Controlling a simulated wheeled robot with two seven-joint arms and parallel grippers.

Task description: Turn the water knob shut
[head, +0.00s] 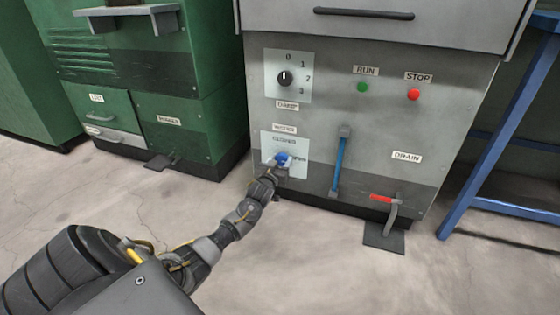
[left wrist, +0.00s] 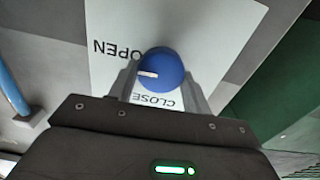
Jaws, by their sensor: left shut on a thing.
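The blue water knob (head: 283,158) sits on a pale label plate on the lower front of the grey machine. It also shows in the left wrist view (left wrist: 162,72), with a white pointer mark on its left side, in that view, near the lettering between OPEN and CLOSED. My left gripper (head: 277,165) reaches the knob from below left. In the left wrist view the fingers of this gripper (left wrist: 164,88) stand on both sides of the knob, shut on it. The gripper's body hides part of the plate. My right gripper is not in view.
A blue lever (head: 340,160) stands right of the knob, and a red-handled drain lever (head: 384,198) is lower right. A damp dial (head: 285,79) is above. Green RUN (head: 362,87) and red STOP (head: 413,95) buttons are upper right. The floor in front is mostly clear.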

